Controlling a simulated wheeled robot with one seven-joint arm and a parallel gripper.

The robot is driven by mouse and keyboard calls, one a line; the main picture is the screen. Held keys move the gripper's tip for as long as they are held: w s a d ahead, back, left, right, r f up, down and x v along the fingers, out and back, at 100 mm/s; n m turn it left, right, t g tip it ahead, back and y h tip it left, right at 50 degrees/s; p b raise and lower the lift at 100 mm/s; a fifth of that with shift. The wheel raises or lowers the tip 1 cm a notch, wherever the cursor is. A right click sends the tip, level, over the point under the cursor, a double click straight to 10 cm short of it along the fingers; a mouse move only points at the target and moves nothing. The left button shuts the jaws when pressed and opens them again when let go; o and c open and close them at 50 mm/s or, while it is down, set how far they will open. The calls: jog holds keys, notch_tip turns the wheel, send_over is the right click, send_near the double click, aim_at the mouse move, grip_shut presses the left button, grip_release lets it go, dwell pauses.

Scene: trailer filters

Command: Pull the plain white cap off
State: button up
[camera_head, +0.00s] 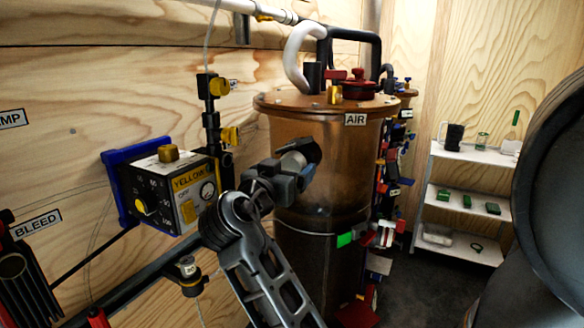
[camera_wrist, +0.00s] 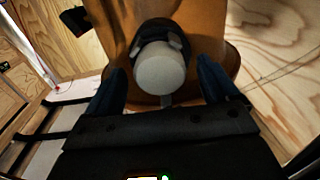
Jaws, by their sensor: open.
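The plain white cap (camera_wrist: 161,74) faces me in the wrist view, round and pale, seated in a dark fitting (camera_wrist: 160,32) on the brown tank. My gripper (camera_wrist: 163,84) is open, with one dark blue finger on each side of the cap and a visible gap on both sides. In the head view my gripper (camera_head: 300,178) is at the left front of the brown AIR tank (camera_head: 335,180), beside a dark fitting on its side.
A blue-backed YELLOW control box (camera_head: 160,190) is on the plywood wall to the left, close to my arm. Black and white pipes (camera_head: 300,60) rise from the tank lid. Coloured tags hang right of the tank. A white shelf (camera_head: 465,200) stands at the back right.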

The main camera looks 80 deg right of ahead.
jog(key=shift+s+d, duration=0.1)
jog(key=shift+d, duration=0.35)
jog(key=shift+b, duration=0.45)
dwell(1.1)
jog(key=c, duration=1.4)
jog(key=shift+w+a+b, duration=0.25)
jog(key=shift+a+b, duration=0.05)
jog(key=shift+a, duration=1.2)
jog(key=shift+w+a+b, duration=0.2)
jog(key=shift+a+b, duration=0.05)
jog(key=shift+a, duration=1.25)
